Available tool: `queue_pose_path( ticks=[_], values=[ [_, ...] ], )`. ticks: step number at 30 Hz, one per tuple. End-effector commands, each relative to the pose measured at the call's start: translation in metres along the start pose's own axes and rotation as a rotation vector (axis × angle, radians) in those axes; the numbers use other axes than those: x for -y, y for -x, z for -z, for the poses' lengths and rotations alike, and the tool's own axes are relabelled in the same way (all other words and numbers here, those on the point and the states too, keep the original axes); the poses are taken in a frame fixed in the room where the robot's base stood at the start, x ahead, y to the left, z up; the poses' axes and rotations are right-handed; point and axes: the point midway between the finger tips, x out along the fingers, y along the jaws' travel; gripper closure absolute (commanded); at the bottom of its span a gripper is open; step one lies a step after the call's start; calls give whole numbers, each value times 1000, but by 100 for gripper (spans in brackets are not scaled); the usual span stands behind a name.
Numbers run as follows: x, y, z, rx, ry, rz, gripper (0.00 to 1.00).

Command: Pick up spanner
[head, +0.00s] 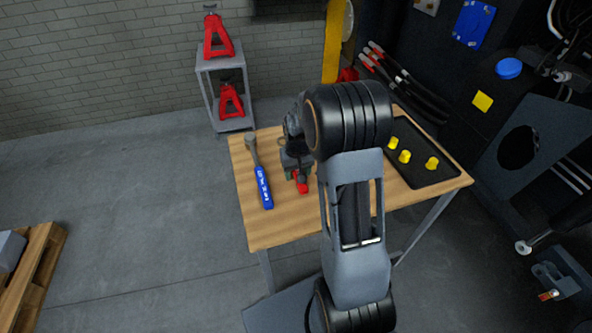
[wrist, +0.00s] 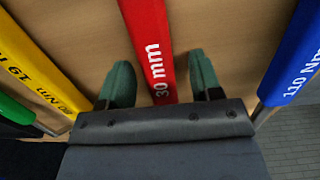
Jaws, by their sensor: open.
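A red handle marked "30 mm" (wrist: 161,40), which appears to be the spanner, lies on the wooden table. In the wrist view it runs between the two green fingers of my gripper (wrist: 160,82). The fingers are apart, one on each side of the handle, with gaps showing. In the head view a short red part of the spanner (head: 302,185) shows just beyond my gripper (head: 296,171).
A blue tool marked "110 Nm" (head: 263,188) lies to the left on the wooden table (head: 275,228). The wrist view also shows a yellow handle (wrist: 35,68) and a green one (wrist: 14,109). A black tray (head: 424,173) with yellow pieces sits at the right.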

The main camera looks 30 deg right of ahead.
Motion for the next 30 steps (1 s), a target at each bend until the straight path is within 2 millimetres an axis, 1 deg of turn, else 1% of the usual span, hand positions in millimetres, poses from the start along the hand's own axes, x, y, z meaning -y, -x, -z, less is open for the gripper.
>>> queue_pose_path(
  ticks=[5, 23, 30],
  values=[
    [0, 0, 0, 0, 0, 0, 42],
    [0, 0, 0, 0, 0, 0, 100],
    [0, 1, 0, -1, 0, 0, 100]
  ],
)
